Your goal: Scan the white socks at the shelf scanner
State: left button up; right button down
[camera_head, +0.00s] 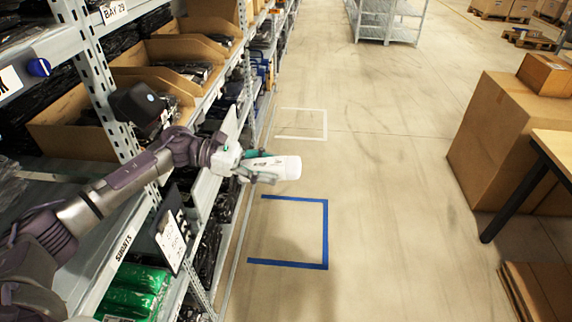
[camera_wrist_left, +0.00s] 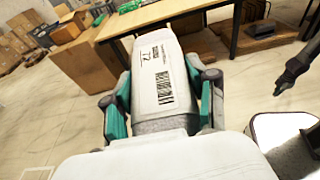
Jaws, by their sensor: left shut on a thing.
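The white socks, a white pack (camera_head: 275,167), are held out over the aisle in the head view. My left gripper (camera_head: 254,168) is shut on the near end of the pack. In the left wrist view the pack (camera_wrist_left: 162,65) sits between the two teal finger pads of my left gripper (camera_wrist_left: 160,105), with its printed barcode facing the camera. A black device (camera_head: 137,103) on the shelf post, left of the gripper, looks like the shelf scanner. A dark jointed part (camera_wrist_left: 290,75) at the right edge of the left wrist view may be my right gripper; its jaws are unclear.
Shelving with open cardboard boxes (camera_head: 185,52) and green packs (camera_head: 135,290) runs along the left. A hanging sign (camera_head: 171,240) is below my arm. Large cartons (camera_head: 505,140) and a table (camera_head: 556,150) stand at right. The marked floor between is clear.

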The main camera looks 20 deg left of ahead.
aim_at(255, 171)
pick_arm(q)
jog(key=shift+s+a+f, duration=0.15)
jog(key=shift+a+f, duration=0.1)
jog(key=shift+a, duration=0.25)
jog(key=shift+s+a+f, duration=0.15)
jog(key=shift+a+f, duration=0.05)
jog(key=shift+a, duration=0.3)
jog(key=shift+s+a+f, duration=0.1)
jog(key=shift+a+f, duration=0.1)
jog(key=shift+a, duration=0.55)
pick_arm(e)
jog(key=shift+w+a+f, duration=0.15)
jog(key=shift+w+f, duration=0.1)
jog(key=shift+d, duration=0.2)
pick_arm(q)
jog(key=shift+d+b, duration=0.5)
jog(key=shift+d, duration=0.4)
pick_arm(e)
jog(key=shift+a+f, duration=0.2)
jog(key=shift+f, duration=0.1)
pick_arm(q)
jog(key=shift+a, duration=0.1)
